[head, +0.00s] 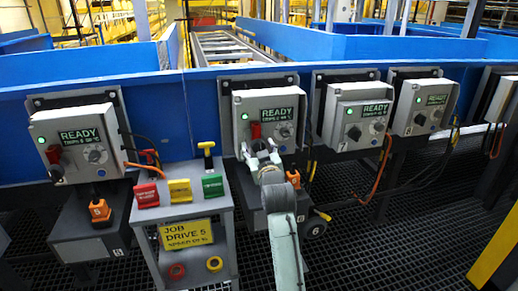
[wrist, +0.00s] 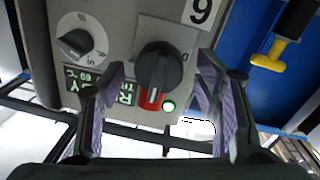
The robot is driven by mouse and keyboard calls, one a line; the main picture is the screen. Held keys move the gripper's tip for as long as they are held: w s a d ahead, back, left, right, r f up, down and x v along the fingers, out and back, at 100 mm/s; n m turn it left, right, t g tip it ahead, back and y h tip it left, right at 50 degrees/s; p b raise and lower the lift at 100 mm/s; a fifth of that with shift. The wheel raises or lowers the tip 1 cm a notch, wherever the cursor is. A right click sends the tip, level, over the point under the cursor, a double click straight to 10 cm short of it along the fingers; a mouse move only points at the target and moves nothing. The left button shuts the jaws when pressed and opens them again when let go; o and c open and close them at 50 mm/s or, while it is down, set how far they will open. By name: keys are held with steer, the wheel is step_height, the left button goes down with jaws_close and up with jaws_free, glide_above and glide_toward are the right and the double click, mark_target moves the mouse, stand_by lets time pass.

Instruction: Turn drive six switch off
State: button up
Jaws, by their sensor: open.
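The drive six box (head: 270,105) is a grey cabinet in the middle of the head view, with a lit green lamp and a READY display. A red switch part (head: 256,130) shows on its front, partly behind my gripper. In the wrist view the box appears upside down, with its number plate (wrist: 201,11). Its black rotary switch (wrist: 158,66) with a red part sits between my fingertips, beside the green lamp (wrist: 169,106). My gripper (head: 261,150) is open, its fingers on either side of the switch. I cannot tell whether they touch it.
A dial (wrist: 80,42) sits beside the switch on the same panel. Similar drive boxes stand left (head: 75,140) and right (head: 358,112) along the blue conveyor wall. Cables hang between boxes.

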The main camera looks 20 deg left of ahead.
steer(key=c, duration=1.1)
steer(key=shift+c, duration=0.2)
steer(key=shift+f+n+b, duration=0.15)
steer(key=shift+n+b, duration=0.15)
steer(key=shift+b, duration=0.1)
steer(key=n+b, duration=0.2)
steer(key=shift+f+n, duration=0.1)
steer(key=shift+n, duration=0.3)
steer(key=n+b, duration=0.4)
steer(key=n, duration=0.1)
steer(key=shift+f+n+y+b, duration=0.15)
steer(key=shift+n+y+b, duration=0.15)
steer(key=n+b, duration=0.3)
steer(key=n, duration=0.1)
steer(key=shift+n, duration=0.4)
steer(key=shift+n+y+b, duration=0.5)
steer(key=shift+n+b, duration=0.6)
steer(key=shift+n, duration=1.3)
